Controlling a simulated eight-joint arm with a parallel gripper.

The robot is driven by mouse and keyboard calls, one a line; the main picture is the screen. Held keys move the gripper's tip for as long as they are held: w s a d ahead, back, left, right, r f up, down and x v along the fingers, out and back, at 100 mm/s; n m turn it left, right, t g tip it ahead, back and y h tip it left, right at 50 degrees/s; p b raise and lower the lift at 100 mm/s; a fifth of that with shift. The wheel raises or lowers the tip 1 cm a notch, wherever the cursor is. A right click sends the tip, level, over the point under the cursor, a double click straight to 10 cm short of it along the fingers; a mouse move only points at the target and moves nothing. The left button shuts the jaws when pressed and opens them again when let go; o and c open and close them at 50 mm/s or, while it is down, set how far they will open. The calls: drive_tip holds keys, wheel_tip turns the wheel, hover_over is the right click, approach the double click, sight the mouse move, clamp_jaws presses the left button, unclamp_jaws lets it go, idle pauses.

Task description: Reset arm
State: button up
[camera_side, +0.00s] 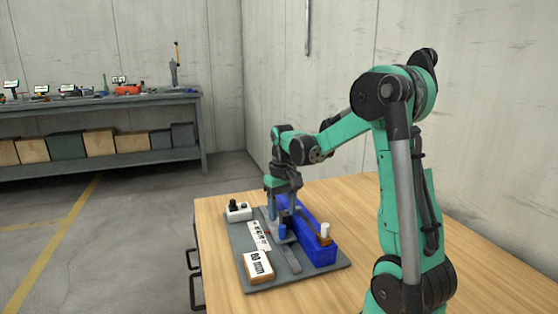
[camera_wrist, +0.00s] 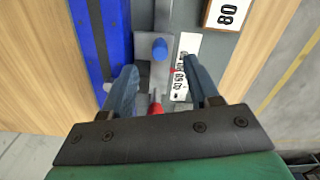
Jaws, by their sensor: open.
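My teal arm reaches over the table from the right in the side view. My gripper (camera_side: 283,208) points down over the work board. In the wrist view, my gripper (camera_wrist: 161,74) has its two fingers apart. Between and beyond the fingers is a grey metal piece with a blue knob (camera_wrist: 159,49). A red tip (camera_wrist: 155,108) shows low between the fingers. I cannot tell whether the fingers touch any of these parts.
A grey board (camera_side: 258,286) on the wooden table carries a long blue block (camera_side: 319,251), a white-capped part (camera_side: 325,231), a white control box (camera_side: 238,212), a number strip (camera_side: 258,235) and a numbered block (camera_side: 258,267). Bare table (camera_side: 345,193) lies behind the board.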

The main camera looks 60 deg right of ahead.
drive_tip(key=a+r+n+t, duration=0.2)
drive_tip(key=a+n+t, duration=0.1)
drive_tip(key=a, duration=0.7)
drive_tip(key=a+r+n+t, duration=0.2)
drive_tip(key=a+n+t, duration=0.1)
drive_tip(key=a, duration=0.8)
drive_tip(key=shift+r+t, duration=0.4)
drive_tip(key=shift+t, duration=0.2)
